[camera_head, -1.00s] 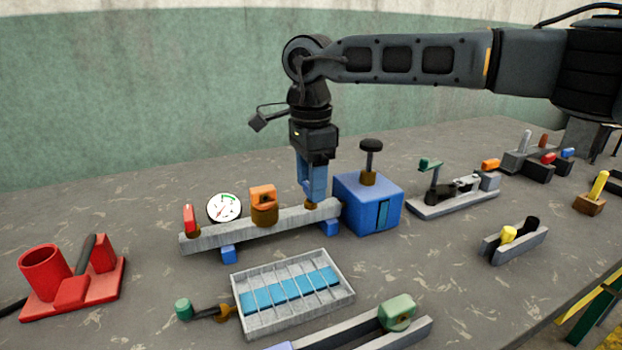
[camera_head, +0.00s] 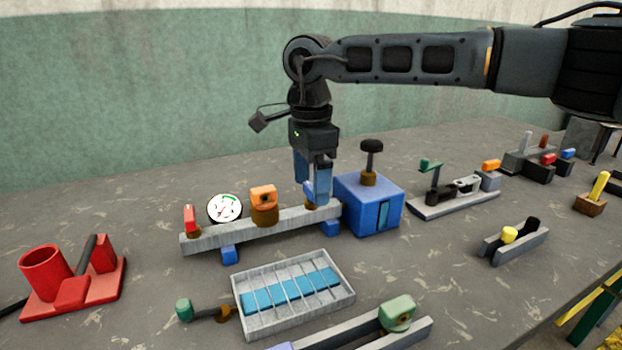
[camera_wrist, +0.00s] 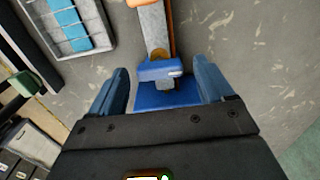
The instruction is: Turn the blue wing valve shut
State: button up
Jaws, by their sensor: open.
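The blue wing valve (camera_head: 309,192) stands at the right end of a grey pipe bar (camera_head: 285,222), beside the blue box. In the wrist view the blue wing (camera_wrist: 160,69) lies roughly crosswise to the bar, on a brown base. My gripper (camera_head: 314,190) points down over the valve and is open. In the wrist view my gripper's two blue fingers (camera_wrist: 160,85) stand on either side of the wing, with a small gap showing on each side. The fingers partly hide the valve in the head view.
A blue box (camera_head: 365,205) with a black knob stands just right of the valve. An orange valve (camera_head: 263,205), a gauge (camera_head: 224,209) and a red handle (camera_head: 190,219) are along the left. A grey tray (camera_head: 290,320) lies in front.

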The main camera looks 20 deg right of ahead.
aim_at(311, 187)
jog(key=shift+r, duration=0.1)
notch_tip(311, 187, up, 8)
jog(key=shift+f, duration=0.2)
dwell(0.7)
